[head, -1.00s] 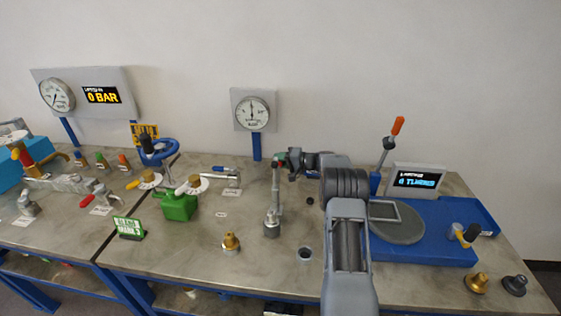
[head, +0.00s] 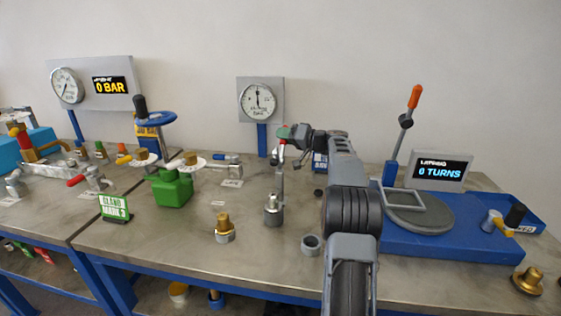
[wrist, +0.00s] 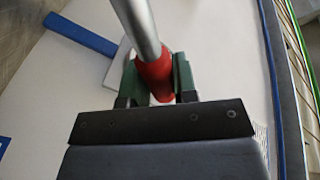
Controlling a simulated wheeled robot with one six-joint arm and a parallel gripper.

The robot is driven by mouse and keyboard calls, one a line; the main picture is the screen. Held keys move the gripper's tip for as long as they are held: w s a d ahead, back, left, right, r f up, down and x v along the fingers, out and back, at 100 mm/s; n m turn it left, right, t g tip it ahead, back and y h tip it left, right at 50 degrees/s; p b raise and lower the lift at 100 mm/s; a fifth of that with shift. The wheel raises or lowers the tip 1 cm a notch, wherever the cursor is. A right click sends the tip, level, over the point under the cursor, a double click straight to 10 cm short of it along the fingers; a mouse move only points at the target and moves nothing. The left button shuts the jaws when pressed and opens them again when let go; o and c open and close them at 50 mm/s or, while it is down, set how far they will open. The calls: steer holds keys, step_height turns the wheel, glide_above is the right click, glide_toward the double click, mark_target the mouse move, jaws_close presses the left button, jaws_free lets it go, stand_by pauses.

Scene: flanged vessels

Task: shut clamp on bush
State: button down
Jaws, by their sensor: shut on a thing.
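The clamp (head: 279,184) stands upright on the bench, a slim grey metal post with a lever on top. A grey, round, stepped piece (head: 273,212) sits at its foot, and I cannot tell whether it is the bush. My gripper (head: 284,134) is at the top of the lever, by its red handle (head: 282,149). In the wrist view the green-padded jaws of my gripper (wrist: 157,82) are shut on the red handle (wrist: 154,68), with the grey lever rod (wrist: 136,28) running out beyond it.
A brass fitting (head: 224,226) and a grey ring (head: 311,244) stand in front of the clamp. A green can (head: 170,189) is to the left. A blue lapping stand (head: 440,245) is to the right. A gauge board (head: 260,100) rises behind.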

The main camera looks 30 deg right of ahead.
mark_target(283, 144)
steer(key=n+b, duration=0.1)
steer(key=b, duration=0.1)
steer(key=s+n+b, duration=0.1)
steer(key=b, duration=0.1)
steer(key=a+r+b, duration=0.1)
steer(key=b, duration=0.1)
steer(key=shift+s+a+n+t+y, duration=0.1)
steer(key=shift+s+n+t+y, duration=0.2)
steer(key=shift+n+t, duration=0.1)
steer(key=n+b, duration=0.1)
steer(key=b, duration=0.1)
steer(key=s+a+r+n+b, duration=0.1)
steer(key=b, duration=0.1)
steer(key=shift+r+t, duration=0.2)
steer(key=shift+t, duration=0.1)
steer(key=c, duration=0.9)
jaws_free()
steer(key=v, duration=1.4)
steer(key=shift+b, duration=0.4)
steer(key=shift+d+f, duration=0.1)
